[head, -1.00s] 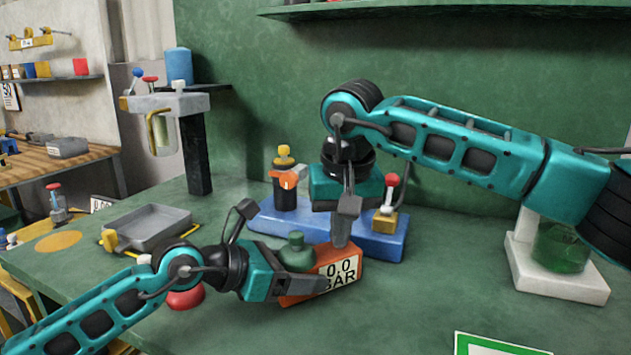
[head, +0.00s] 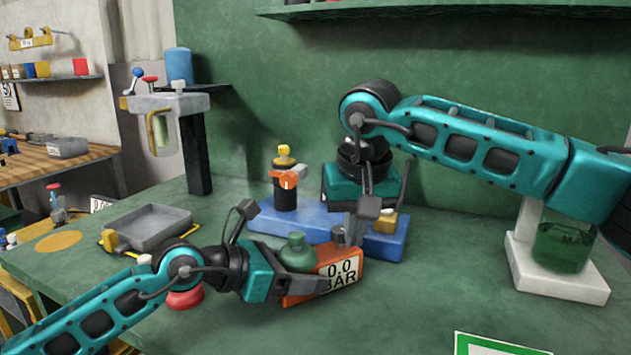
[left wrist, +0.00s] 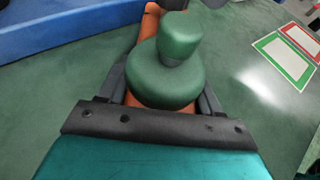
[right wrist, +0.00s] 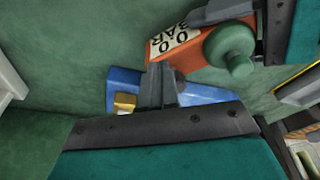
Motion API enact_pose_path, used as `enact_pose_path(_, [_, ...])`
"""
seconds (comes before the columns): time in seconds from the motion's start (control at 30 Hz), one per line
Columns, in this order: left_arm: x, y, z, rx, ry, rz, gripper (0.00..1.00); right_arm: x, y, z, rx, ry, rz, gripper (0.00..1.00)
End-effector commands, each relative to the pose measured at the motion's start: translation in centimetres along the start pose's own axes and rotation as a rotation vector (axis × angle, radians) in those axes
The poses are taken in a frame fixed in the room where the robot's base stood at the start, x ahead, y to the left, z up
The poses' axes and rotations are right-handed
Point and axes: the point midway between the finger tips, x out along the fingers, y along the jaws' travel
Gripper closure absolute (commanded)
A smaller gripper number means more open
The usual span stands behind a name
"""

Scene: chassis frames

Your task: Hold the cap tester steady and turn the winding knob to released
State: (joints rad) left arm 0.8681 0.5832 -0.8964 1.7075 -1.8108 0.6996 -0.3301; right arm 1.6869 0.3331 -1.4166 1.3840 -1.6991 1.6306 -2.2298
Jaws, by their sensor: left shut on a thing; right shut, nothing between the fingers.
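The cap tester (head: 325,280) is an orange box with a "0.0 BAR" display, lying on the green bench. A green stepped round part (head: 297,252) stands on top of it and also shows in the left wrist view (left wrist: 170,72). My left gripper (head: 303,272) is shut on the tester's orange body, one finger on each side. My right gripper (head: 360,228) is shut and empty at the tester's far right end. In the right wrist view its fingertips (right wrist: 160,72) overlap the tester's edge; I cannot tell if they touch. I cannot clearly pick out a separate winding knob.
A blue base (head: 320,222) behind the tester carries a black cylinder (head: 285,194) and a brass block (head: 384,222). A grey tray (head: 148,229) is at the left, and a white stand with a green beaker (head: 560,250) at the right.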

Motion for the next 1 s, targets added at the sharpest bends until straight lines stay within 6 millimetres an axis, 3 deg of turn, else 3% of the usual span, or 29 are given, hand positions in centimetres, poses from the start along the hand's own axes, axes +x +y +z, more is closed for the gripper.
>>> enact_pose_path(0.5, [0.0,0.1,-0.1,-0.004,0.002,0.001,0.8,-5.2,-0.1,-1.2,-0.003,-0.002,0.0,1.0])
enact_pose_path(0.97, [0.0,0.2,-0.1,-0.003,0.002,0.003,0.8,-5.8,-0.1,-1.4,-0.003,-0.004,-0.001,1.0])
enact_pose_path(1.0, [0.0,0.2,-0.1,-0.003,0.002,0.003,0.32,-5.8,-0.1,-1.4,-0.003,-0.004,-0.001,1.0])
